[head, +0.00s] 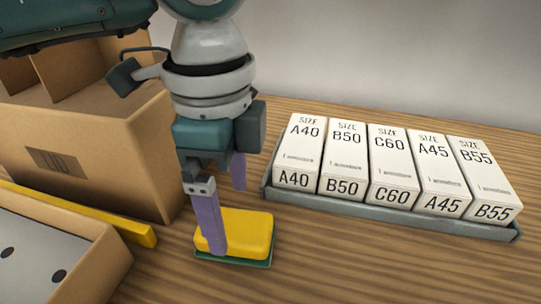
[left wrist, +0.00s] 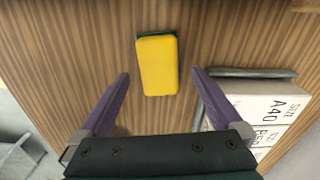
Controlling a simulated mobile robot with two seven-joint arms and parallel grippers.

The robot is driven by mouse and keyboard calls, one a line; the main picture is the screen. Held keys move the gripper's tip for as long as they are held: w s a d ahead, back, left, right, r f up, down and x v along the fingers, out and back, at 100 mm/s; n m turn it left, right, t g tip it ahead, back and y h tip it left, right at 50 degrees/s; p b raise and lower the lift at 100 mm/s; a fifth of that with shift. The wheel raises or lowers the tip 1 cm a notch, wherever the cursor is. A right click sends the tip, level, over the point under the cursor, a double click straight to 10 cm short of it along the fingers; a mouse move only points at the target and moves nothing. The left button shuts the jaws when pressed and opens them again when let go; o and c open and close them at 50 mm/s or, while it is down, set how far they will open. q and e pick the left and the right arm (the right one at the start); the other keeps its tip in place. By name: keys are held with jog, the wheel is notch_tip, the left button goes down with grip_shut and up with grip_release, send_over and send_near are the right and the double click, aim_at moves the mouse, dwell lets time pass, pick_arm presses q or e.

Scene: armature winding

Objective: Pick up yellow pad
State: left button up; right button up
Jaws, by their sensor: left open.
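The yellow pad (head: 240,231) is a small yellow block with a green underside, lying flat on the wooden table in the head view. It also shows in the left wrist view (left wrist: 157,66), near the top middle. My left gripper (head: 222,212) points down at the pad, with one purple finger covering part of it in the head view. In the left wrist view my left gripper (left wrist: 161,75) is open and empty, its purple fingers apart on either side of the pad's near end. I cannot tell the exact height of the fingertips. My right gripper is not in view.
A grey tray (head: 390,215) with several white size boxes (head: 392,165) stands to the right. A large cardboard box (head: 110,150) is at the left, with a yellow bar (head: 75,212) and an open carton (head: 85,270) in front. Bare table lies at the front right.

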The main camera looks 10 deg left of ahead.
aim_at(234, 224)
pick_arm(q)
notch_tip(234, 224, down, 3)
jog(key=shift+d+r, duration=0.1)
jog(key=shift+d, duration=0.05)
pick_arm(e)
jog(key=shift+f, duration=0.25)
pick_arm(q)
jog(key=c, duration=1.4)
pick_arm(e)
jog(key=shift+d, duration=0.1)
pick_arm(q)
jog(key=shift+r, duration=0.1)
notch_tip(234, 224, up, 20)
jog(key=shift+f+p, duration=0.1)
jog(key=shift+p, duration=0.9)
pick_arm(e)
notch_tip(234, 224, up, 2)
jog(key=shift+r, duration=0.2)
pick_arm(q)
jog(key=o, duration=0.9)
jog(key=c, duration=0.7)
